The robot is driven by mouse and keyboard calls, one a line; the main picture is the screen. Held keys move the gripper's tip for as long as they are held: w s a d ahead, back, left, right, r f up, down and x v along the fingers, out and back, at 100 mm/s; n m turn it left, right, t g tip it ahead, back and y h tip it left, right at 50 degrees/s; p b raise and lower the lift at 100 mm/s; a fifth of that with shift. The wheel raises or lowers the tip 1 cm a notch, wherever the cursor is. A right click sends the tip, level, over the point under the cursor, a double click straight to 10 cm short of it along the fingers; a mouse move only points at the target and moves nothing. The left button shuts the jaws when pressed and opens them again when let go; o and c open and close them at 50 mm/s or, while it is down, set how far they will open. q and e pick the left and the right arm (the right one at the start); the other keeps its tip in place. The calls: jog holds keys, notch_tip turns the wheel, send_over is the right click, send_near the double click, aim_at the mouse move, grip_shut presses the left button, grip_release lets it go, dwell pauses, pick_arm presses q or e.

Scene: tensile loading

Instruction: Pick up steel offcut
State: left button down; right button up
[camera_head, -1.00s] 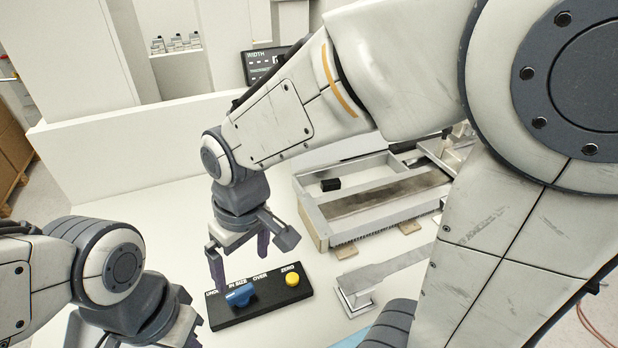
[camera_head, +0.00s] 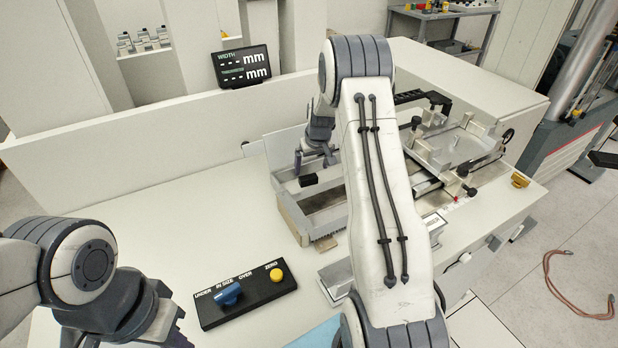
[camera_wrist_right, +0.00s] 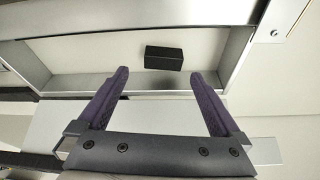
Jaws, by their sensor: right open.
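A small dark block (camera_head: 308,180), which looks like the steel offcut, lies in the left part of the grey metal tray (camera_head: 292,208). In the right wrist view the block (camera_wrist_right: 164,57) sits on the pale tray floor, just beyond the fingertips and roughly between their lines. My right gripper (camera_head: 315,163) is above the block in the head view. In the wrist view its purple fingers (camera_wrist_right: 158,73) are spread with nothing between them. My left gripper (camera_head: 125,338) is at the lower left, its fingers partly cut off by the frame edge.
The tray walls (camera_wrist_right: 120,82) stand around the block. A black control box (camera_head: 245,295) with a blue knob and yellow button lies in front. A fixture with clamps (camera_head: 450,150) stands right of the tray. The white bench left of the tray is clear.

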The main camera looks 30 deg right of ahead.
aim_at(309, 177)
jog(key=shift+w+a+f+p, duration=0.1)
jog(key=shift+w+f+p, duration=0.1)
jog(key=shift+f+p, duration=0.25)
jog(key=p+x, duration=0.2)
jog(key=x, duration=0.2)
jog(key=shift+s+a+f, duration=0.1)
jog(key=shift+f, duration=0.25)
grip_shut()
jog(key=shift+r, duration=0.2)
